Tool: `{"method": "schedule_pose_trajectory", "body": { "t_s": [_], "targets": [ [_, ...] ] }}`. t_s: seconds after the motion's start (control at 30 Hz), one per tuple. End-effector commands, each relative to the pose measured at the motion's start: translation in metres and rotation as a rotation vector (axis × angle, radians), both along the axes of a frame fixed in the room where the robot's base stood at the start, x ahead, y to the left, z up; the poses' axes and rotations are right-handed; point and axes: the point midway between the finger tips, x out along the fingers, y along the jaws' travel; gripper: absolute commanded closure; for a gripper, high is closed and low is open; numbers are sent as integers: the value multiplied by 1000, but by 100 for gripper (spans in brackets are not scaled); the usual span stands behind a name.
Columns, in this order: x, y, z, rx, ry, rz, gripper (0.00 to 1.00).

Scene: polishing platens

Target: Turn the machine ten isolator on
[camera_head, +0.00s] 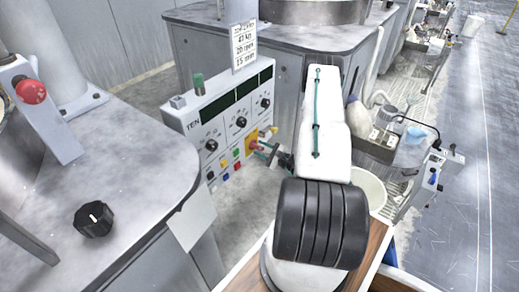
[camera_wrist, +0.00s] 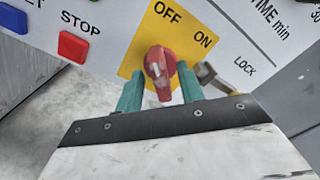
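The machine labelled TEN has a light control panel (camera_head: 222,112). Its isolator is a red rotary handle (camera_wrist: 161,68) on a yellow plate (camera_wrist: 140,48) printed OFF and ON; the plate also shows in the head view (camera_head: 251,139). The handle's grip points down in the wrist view, with its upper end between the two words. My gripper (camera_wrist: 161,90) is at the isolator, one teal finger on each side of the handle. Gaps show between fingers and handle, so it looks open around it. In the head view my gripper (camera_head: 268,152) is small and partly hidden.
A metal lock piece (camera_wrist: 206,74) sits close right of the handle, by the word LOCK. A red STOP button (camera_wrist: 73,46) is to the left. Black dials (camera_head: 241,122) and small coloured buttons (camera_head: 225,164) share the panel. A red knob (camera_head: 31,91) stands on the left machine.

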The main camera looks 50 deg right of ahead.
Motion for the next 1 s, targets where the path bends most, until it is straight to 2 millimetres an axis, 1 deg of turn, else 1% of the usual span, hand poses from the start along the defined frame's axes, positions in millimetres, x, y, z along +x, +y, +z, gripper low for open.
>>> {"method": "schedule_pose_trajectory", "body": {
  "t_s": [0.03,0.13,0.4,0.47,0.5,0.53,0.57,0.83,1.0],
  "targets": [
    [5,1,0,-1,0,3,62],
    [11,1,0,-1,0,1,62],
    [12,1,0,0,1,1,62],
    [12,1,0,0,0,1,78],
    [12,1,0,0,0,1,90],
    [12,1,0,0,0,1,98],
    [12,1,0,0,0,1,100],
    [12,1,0,14,1,1,100],
    [12,1,0,68,5,1,100]
  ]
}}
